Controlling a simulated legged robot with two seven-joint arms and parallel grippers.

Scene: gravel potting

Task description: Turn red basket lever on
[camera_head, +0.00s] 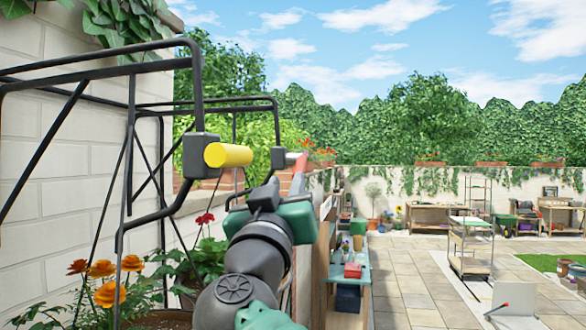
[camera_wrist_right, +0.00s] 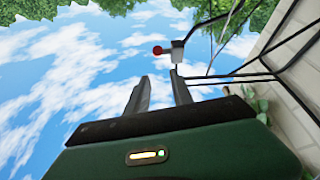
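The red lever (camera_wrist_right: 157,50) shows in the right wrist view, sticking out from a grey box on the black basket frame. In the head view the red lever (camera_head: 299,160) is small, beyond my right gripper and partly hidden at its lower side. My right gripper (camera_wrist_right: 159,76) is open, with a clear gap between its fingers and nothing in it. The red lever is ahead of the fingertips, apart from them. In the head view the right gripper (camera_head: 272,186) is just below the lever's box. My left gripper is not in view.
A yellow lever (camera_head: 228,155) sits on a nearer frame, left of my right gripper. Black frame bars (camera_head: 131,150) fill the left side, against a white brick wall (camera_head: 45,200). Orange flowers (camera_head: 104,269) stand below.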

